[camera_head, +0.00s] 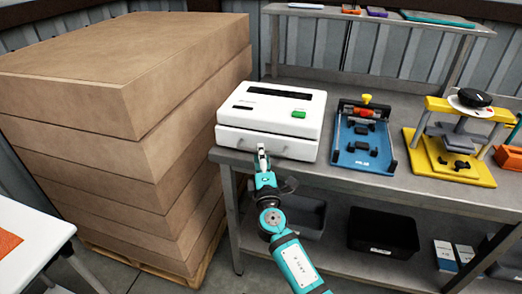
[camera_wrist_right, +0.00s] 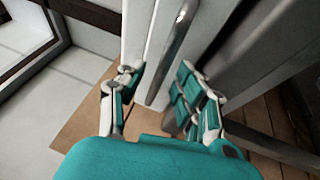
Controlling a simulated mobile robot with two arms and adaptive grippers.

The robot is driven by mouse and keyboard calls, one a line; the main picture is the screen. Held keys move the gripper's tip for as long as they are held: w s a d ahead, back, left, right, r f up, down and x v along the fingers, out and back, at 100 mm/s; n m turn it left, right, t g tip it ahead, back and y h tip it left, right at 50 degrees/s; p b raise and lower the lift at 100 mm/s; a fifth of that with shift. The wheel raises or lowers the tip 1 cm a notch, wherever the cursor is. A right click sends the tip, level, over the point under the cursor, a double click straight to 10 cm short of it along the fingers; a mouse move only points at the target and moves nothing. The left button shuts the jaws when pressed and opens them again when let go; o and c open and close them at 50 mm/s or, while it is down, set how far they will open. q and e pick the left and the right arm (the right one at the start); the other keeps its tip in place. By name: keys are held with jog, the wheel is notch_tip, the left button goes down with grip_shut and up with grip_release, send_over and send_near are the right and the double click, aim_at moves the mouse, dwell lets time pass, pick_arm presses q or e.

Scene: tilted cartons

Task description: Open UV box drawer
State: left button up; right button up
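The UV box (camera_head: 275,105) is a white machine with a dark slot and a green button, standing at the left end of the grey workbench. Its drawer front (camera_head: 296,148) is low on the near side and looks closed. My right gripper (camera_head: 263,157) is at the drawer's front. In the right wrist view the grey drawer handle (camera_wrist_right: 172,50) runs between the two spread fingers of my right gripper (camera_wrist_right: 160,98); I see a gap on both sides of it. My left gripper is not in view.
A tall stack of cartons (camera_head: 130,90) stands close to the left of the bench. A blue fixture (camera_head: 362,155) and a yellow press (camera_head: 450,160) stand right of the box. The black bin (camera_head: 383,232) is on the lower shelf.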

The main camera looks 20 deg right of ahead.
jog(key=shift+x, duration=0.85)
jog(key=shift+c, duration=0.3)
grip_shut()
